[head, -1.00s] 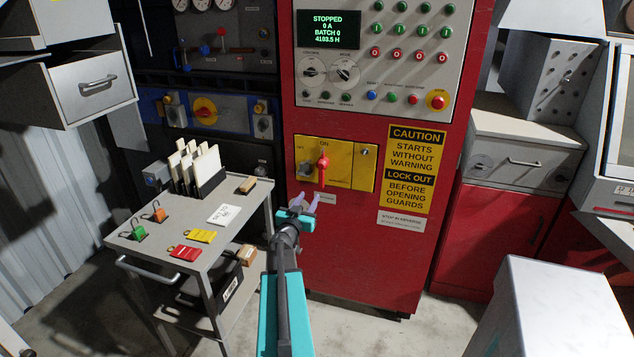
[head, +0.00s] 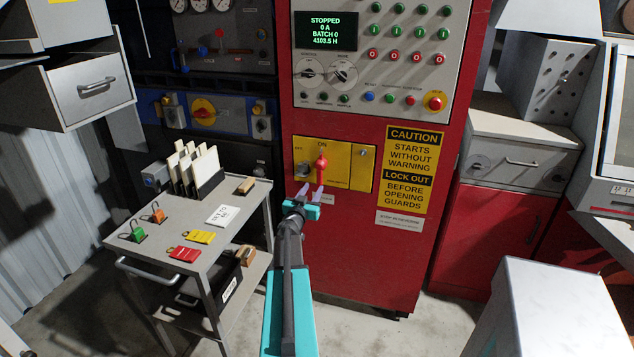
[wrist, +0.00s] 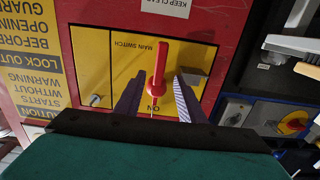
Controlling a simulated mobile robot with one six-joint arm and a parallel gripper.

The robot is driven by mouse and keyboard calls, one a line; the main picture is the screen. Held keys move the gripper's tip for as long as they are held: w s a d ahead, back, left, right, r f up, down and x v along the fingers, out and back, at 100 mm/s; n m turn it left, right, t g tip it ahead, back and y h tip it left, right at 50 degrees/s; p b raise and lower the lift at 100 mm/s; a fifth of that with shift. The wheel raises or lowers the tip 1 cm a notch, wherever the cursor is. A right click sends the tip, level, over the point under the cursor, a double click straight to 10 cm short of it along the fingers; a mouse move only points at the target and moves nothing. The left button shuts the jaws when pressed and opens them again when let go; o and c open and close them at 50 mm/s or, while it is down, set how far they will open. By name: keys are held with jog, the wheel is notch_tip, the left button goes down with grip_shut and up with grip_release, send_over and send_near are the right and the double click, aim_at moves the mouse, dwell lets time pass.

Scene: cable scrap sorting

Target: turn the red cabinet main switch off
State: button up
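The main switch is a red handle (head: 321,166) on a yellow plate (head: 361,169) on the front of the red cabinet (head: 350,245). The handle stands upright, at the ON mark. In the wrist view, which is upside down, the red handle (wrist: 158,65) points to the ON label, and "MAIN SWITCH" is printed beside it. My gripper (head: 311,192) is open just in front of and below the handle. In the wrist view the two fingers of my gripper (wrist: 155,93) lie on either side of the handle, with visible gaps.
A grey cart (head: 140,250) with padlocks and tags stands at the left. Above the switch is a control panel (head: 440,60) reading STOPPED, 0 A. A caution sign (head: 411,165) is right of the plate. A pale box (head: 545,310) is at the lower right.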

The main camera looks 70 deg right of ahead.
aim_at(319, 179)
jog(key=shift+w+d+p, duration=0.15)
jog(key=shift+d+p, duration=0.35)
jog(key=shift+d, duration=3)
jog(key=shift+c, duration=0.2)
grip_shut()
